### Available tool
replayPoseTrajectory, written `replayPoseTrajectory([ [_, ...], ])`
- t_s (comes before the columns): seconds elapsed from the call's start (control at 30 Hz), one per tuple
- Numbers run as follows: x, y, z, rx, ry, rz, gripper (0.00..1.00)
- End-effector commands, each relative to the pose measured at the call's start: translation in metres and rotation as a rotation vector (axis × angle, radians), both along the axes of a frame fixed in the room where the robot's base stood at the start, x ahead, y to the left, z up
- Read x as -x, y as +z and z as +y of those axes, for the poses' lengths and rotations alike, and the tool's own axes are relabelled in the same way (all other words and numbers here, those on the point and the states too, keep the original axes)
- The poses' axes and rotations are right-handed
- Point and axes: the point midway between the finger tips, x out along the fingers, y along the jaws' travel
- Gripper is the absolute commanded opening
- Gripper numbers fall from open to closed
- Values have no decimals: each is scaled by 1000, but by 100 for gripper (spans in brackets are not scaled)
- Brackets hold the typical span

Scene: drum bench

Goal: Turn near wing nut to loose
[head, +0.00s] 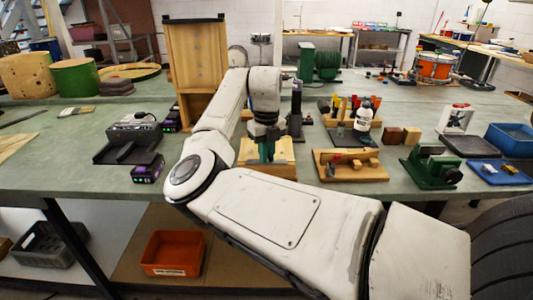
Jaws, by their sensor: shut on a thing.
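My gripper (267,152) points straight down over a light wooden block (284,171) near the front edge of the bench. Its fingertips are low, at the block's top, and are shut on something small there. The near wing nut is hidden behind the fingers, so its angle cannot be seen. A far wing nut cannot be made out either.
Right of the block stand a wooden jig (350,165), a white bottle (364,115) and a green vise (434,168). A dark purple upright tool (296,108) stands close behind my gripper.

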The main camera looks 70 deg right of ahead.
Motion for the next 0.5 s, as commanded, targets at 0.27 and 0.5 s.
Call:
replayPoseTrajectory([
  [0.27, 0, 0, 0, 0, 0, 0, 0],
  [0.5, 0, 2, 0, 0, 27, 1, 0],
])
